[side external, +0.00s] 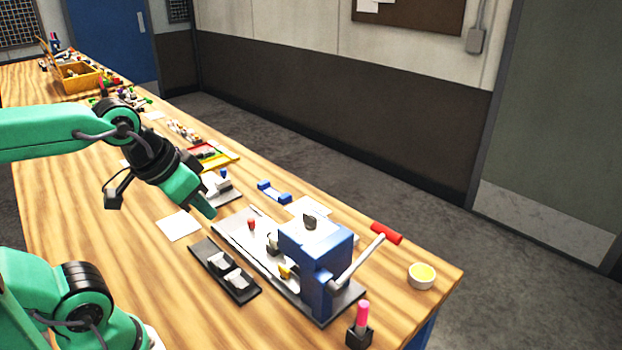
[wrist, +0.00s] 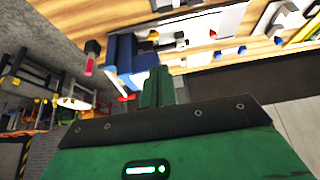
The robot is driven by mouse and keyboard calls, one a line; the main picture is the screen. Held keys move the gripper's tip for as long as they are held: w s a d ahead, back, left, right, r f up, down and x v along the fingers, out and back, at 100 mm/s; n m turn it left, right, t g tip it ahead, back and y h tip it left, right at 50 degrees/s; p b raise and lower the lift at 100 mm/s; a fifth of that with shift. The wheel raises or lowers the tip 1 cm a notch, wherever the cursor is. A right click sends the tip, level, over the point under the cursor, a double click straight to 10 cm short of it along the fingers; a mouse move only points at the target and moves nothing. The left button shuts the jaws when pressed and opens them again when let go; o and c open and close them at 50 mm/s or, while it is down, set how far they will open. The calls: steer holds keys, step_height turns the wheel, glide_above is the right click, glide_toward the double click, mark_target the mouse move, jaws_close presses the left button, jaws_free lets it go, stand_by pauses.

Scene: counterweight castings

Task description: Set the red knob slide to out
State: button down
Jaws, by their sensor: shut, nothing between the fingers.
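A small red knob (side external: 251,225) stands up near the left end of a long grey base plate (side external: 228,228). A small red spot, likely the same knob, shows in the wrist view (wrist: 213,34). Which position the slide is in is too small to tell. My gripper (side external: 209,211) is shut and empty, above the table to the left of the red knob and apart from it. Its green fingers (wrist: 158,88) show together in the wrist view.
A blue press-like block (side external: 318,248) with a silver lever (side external: 360,260) stands at the plate's right end. A dark tray (side external: 225,270) with grey castings lies in front. Bare wood lies front left.

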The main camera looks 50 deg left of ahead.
steer(key=c, duration=1.3)
jaws_free()
steer(key=shift+w+a, duration=0.1)
steer(key=shift+w, duration=0.1)
steer(key=n+g, duration=0.3)
steer(key=g, duration=0.2)
glide_above(250, 220)
steer(key=f, duration=1.2)
steer(key=shift+d+f, duration=0.35)
steer(key=shift+w+a+f+g, duration=0.15)
steer(key=shift+a+f+g, duration=0.2)
steer(key=shift+f, duration=0.2)
steer(key=shift+f, duration=3.9)
